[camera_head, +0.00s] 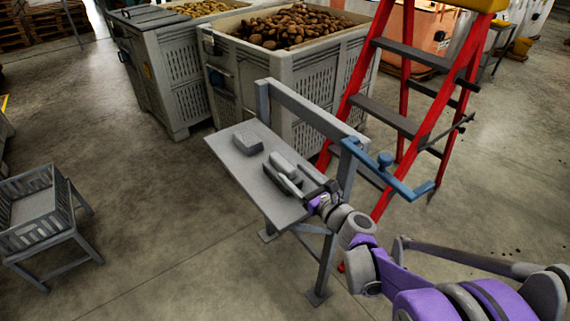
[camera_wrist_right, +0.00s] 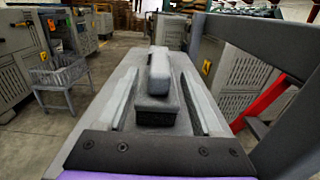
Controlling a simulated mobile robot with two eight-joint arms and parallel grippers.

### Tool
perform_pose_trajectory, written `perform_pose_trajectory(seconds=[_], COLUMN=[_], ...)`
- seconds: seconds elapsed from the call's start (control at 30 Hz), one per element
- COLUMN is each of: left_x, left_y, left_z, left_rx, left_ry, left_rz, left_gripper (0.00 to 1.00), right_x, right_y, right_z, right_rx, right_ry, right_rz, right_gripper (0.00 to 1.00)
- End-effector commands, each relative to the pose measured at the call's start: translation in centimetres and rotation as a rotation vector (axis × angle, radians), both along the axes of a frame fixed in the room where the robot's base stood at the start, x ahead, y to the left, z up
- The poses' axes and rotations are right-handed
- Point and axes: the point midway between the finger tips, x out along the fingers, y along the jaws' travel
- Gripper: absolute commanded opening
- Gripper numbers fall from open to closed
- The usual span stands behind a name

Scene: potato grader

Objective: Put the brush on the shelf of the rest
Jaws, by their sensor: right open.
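The brush (camera_head: 283,161), with a pale grey rounded top, lies on the grey tabletop (camera_head: 262,190) of a small stand. In the right wrist view the brush (camera_wrist_right: 158,70) has a dark lower part at its near end. My right gripper (camera_head: 290,184) is open at the brush. Its two fingers (camera_wrist_right: 157,112) lie on either side of the brush with gaps showing, so it is not clamped. A blue bracket (camera_head: 402,186) juts from the stand's right post; I cannot tell if it is the rest or its shelf. My left gripper is not in view.
A grey block (camera_head: 248,142) lies further along the tabletop. A grey rail (camera_head: 310,113) runs along the stand's back. Bins of potatoes (camera_head: 290,62) stand behind it, a red ladder (camera_head: 410,127) right. A slatted grey crate (camera_head: 38,212) stands left, with open floor between.

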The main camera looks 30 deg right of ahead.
Motion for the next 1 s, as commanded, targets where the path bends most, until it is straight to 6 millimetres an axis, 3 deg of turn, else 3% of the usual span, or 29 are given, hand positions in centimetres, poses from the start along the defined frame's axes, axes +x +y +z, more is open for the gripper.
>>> perform_pose_trajectory(seconds=[0.1, 0.23, 0.47, 0.57, 0.67, 0.77, 0.87, 1.0], left_x=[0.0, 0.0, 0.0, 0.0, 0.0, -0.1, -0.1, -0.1], left_y=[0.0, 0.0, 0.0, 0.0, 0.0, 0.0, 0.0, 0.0], left_z=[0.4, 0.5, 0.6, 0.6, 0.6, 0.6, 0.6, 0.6], left_rx=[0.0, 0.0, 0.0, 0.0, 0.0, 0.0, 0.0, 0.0], left_ry=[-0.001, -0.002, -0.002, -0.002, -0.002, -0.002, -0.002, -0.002], left_rz=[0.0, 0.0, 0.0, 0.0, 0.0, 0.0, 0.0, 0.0], left_gripper=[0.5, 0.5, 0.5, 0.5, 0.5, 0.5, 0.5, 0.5], right_x=[-2.4, -4.2, -5.3, -5.3, -5.5, -6.4, -8.4, -13.2], right_y=[-0.3, -0.4, -0.4, 0.7, 3.9, 8.3, 12.7, 17.3], right_z=[0.1, 0.0, 0.0, -0.3, -1.2, -2.9, -5.1, -8.5], right_rx=[0.0, -0.002, -0.001, -0.055, -0.224, -0.499, -0.832, -1.358], right_ry=[0.0, 0.0, 0.001, 0.019, 0.07, 0.134, 0.18, 0.188], right_rz=[-0.003, -0.002, 0.001, 0.027, 0.11, 0.251, 0.439, 0.768], right_gripper=[0.67, 0.67, 0.67, 0.67, 0.67, 0.67, 0.67, 0.67])
